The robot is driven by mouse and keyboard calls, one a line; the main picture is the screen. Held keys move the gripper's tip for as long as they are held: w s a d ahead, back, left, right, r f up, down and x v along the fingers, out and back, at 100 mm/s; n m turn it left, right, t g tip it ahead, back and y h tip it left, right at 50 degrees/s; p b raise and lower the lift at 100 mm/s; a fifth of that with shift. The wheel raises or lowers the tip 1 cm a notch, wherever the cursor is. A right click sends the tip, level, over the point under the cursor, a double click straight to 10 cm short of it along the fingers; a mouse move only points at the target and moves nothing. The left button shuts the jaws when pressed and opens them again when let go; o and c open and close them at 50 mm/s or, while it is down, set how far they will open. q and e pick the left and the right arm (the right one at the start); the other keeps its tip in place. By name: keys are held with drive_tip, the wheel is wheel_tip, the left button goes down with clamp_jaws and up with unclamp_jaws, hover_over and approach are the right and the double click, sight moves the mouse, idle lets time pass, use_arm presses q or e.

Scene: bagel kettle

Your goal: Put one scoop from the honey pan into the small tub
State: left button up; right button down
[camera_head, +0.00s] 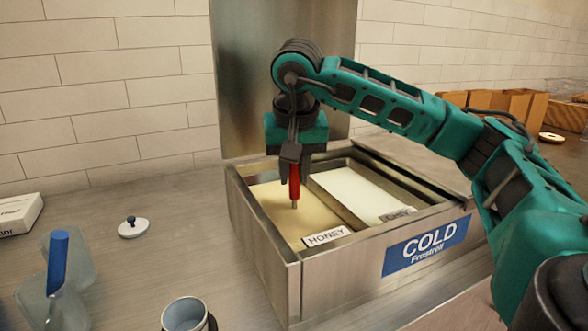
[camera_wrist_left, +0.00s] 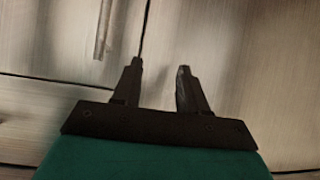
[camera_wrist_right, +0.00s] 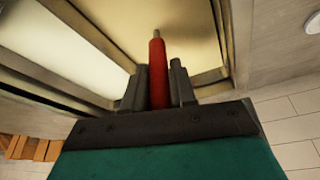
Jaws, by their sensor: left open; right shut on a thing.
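My right gripper (camera_head: 292,166) is shut on a red-handled tool (camera_head: 294,184), held upright over the honey pan (camera_head: 270,205). The tool's thin metal shaft points down toward the tan contents; whether it touches them I cannot tell. The right wrist view also shows the red handle (camera_wrist_right: 157,75) between the fingers. The pan sits at the left inside the metal cold box and bears a HONEY label (camera_head: 327,237). A small blue-grey tub (camera_head: 185,314) stands on the counter at the bottom edge, partly cut off. My left gripper (camera_wrist_left: 158,75) is open and empty before pale cabinet fronts.
A second pan with white contents (camera_head: 358,193) lies right of the honey pan. The cold box wall (camera_head: 265,245) rises around both. A white lid (camera_head: 133,228) with a dark knob, a clear scoop with a blue handle (camera_head: 58,250) and a white box (camera_head: 18,214) are at left.

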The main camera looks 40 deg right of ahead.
use_arm(q)
drive_tip(key=shift+d+r, duration=0.1)
use_arm(e)
drive_tip(key=shift+s+a, duration=1.3)
drive_tip(key=shift+a, duration=0.15)
wheel_tip(320, 180, up, 13)
drive_tip(key=p, duration=1.1)
hover_over(292, 179)
use_arm(q)
wheel_tip(292, 179, up, 8)
drive_tip(key=s+a, duration=0.1)
drive_tip(key=a, duration=0.1)
drive_tip(key=shift+f+y, duration=0.2)
drive_tip(key=shift+y, duration=0.2)
use_arm(e)
drive_tip(key=shift+s, duration=0.15)
use_arm(q)
drive_tip(key=shift+w, duration=0.1)
